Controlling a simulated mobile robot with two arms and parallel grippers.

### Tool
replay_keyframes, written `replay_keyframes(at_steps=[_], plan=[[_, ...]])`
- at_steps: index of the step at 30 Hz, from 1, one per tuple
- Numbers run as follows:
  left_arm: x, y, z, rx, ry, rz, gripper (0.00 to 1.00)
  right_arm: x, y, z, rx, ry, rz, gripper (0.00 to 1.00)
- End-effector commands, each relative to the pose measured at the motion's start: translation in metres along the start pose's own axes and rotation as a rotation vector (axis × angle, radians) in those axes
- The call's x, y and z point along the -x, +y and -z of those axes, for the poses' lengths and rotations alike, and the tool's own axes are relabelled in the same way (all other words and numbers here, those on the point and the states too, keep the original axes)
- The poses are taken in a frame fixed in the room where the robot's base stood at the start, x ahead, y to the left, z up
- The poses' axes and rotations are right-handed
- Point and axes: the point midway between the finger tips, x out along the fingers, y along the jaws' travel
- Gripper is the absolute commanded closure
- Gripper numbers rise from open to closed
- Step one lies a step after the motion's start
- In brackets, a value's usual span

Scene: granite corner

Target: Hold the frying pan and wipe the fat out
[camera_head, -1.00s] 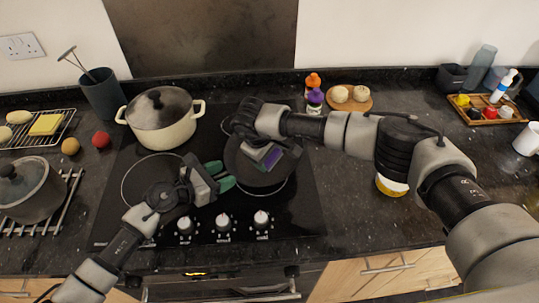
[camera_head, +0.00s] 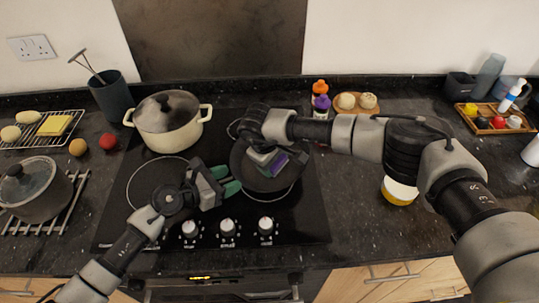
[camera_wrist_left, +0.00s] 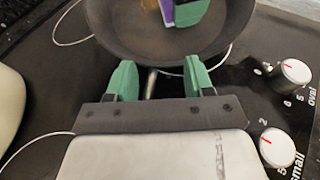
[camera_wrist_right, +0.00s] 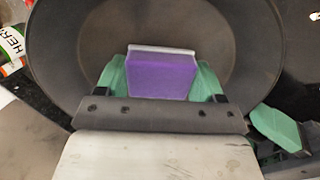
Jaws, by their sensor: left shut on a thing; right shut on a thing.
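The dark frying pan (camera_head: 285,189) sits on the black hob at the front right burner; it also shows in the left wrist view (camera_wrist_left: 120,30) and the right wrist view (camera_wrist_right: 75,60). My left gripper (camera_head: 226,180) is shut on the pan's thin handle (camera_wrist_left: 151,82), close to the rim. My right gripper (camera_head: 274,164) is shut on a purple sponge with a pale edge (camera_wrist_right: 162,75), held down in the pan. The right arm hides part of the pan in the head view.
A cream pot with a lid (camera_head: 170,130) stands behind on the hob. A grey saucepan (camera_head: 36,195) is at the left. Spice bottles (camera_head: 320,104) stand behind the pan. A yellow and white tub (camera_head: 398,191) stands right of the hob, under the right arm.

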Motion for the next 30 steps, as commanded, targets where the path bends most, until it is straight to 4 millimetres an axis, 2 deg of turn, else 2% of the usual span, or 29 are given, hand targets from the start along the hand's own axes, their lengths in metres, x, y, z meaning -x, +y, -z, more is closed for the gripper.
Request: replay_keyframes(at_steps=[1, 10, 21, 30], plan=[[0.000, -0.004, 0.015, 0.012, 0.026, 0.009, 0.61, -0.004, -0.001, -0.005, 0.001, -0.008, 0.000, 0.51], [0.000, -0.004, 0.015, 0.011, 0.026, 0.009, 0.61, -0.001, -0.007, -0.003, 0.001, -0.007, 0.001, 0.51], [0.000, -0.004, 0.014, 0.011, 0.026, 0.009, 0.61, 0.002, 0.001, 0.027, -0.001, -0.004, 0.000, 0.51], [0.000, -0.004, 0.014, 0.011, 0.026, 0.009, 0.61, -0.001, 0.003, 0.030, 0.001, -0.003, -0.001, 0.51]])
